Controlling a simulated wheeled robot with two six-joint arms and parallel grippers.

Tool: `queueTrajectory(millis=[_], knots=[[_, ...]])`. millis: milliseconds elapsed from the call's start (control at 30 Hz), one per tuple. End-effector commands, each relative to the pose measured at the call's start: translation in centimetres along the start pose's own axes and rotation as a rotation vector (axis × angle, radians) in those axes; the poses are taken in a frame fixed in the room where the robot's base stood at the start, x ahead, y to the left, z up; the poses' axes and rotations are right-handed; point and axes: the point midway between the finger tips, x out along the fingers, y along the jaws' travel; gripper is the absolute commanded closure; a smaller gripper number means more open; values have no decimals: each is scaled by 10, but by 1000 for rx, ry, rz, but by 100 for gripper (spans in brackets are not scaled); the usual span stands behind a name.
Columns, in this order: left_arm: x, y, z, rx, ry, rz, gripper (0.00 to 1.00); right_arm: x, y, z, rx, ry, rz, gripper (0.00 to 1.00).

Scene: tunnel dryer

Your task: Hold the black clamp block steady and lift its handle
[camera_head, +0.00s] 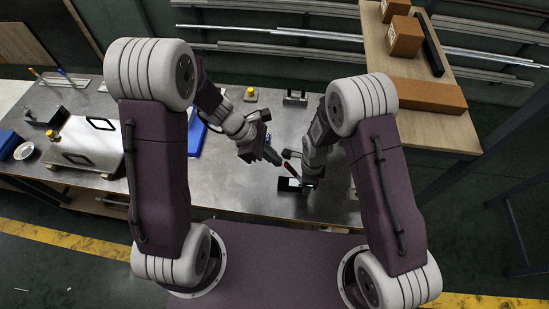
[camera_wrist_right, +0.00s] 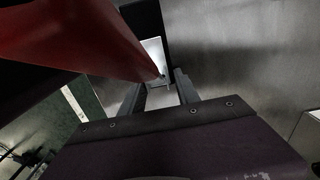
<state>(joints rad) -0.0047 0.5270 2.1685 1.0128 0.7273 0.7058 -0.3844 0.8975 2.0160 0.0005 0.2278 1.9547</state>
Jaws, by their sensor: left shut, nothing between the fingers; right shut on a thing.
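The black clamp block (camera_head: 287,185) sits on the metal table near its front edge, partly hidden by my right arm. Its red handle (camera_head: 289,169) stands up at a slant from it. The handle also shows large across the upper left of the right wrist view (camera_wrist_right: 75,38). My right gripper (camera_head: 308,184) is low at the block's right side. In the right wrist view its fingers (camera_wrist_right: 160,92) are shut on the block, with a pale metal part between them. My left gripper (camera_head: 273,157) is shut and empty, just left of the handle's upper end and seemingly apart from it.
The metal table (camera_head: 237,188) is bare around the block's left side. A blue item (camera_head: 196,138) lies behind my left arm. A silver case (camera_head: 88,145) stands at the left. Cardboard boxes (camera_head: 405,36) rest on a wooden board at the right. A yellow-topped part (camera_head: 250,93) stands at the back.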

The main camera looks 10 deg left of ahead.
Motion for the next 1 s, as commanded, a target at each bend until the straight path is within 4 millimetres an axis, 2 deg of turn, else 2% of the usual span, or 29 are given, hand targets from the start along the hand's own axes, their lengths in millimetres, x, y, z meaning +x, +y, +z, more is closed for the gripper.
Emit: queueTrajectory(millis=[167,267,500,633,800,1000], knots=[[-8,1,0,0,-2,3,100,0,0,0,0,0,-1,100],[-26,1,0,0,0,6,100,0,0,0,0,0,-1,100],[-82,2,0,0,0,7,100,0,0,0,0,0,-1,100],[-104,1,0,0,1,4,100,0,0,0,0,0,-1,100],[-118,0,0,0,0,1,100,0,0,0,0,0,-1,100],[-120,0,0,-1,0,0,100,0,0,0,0,0,-1,100]])
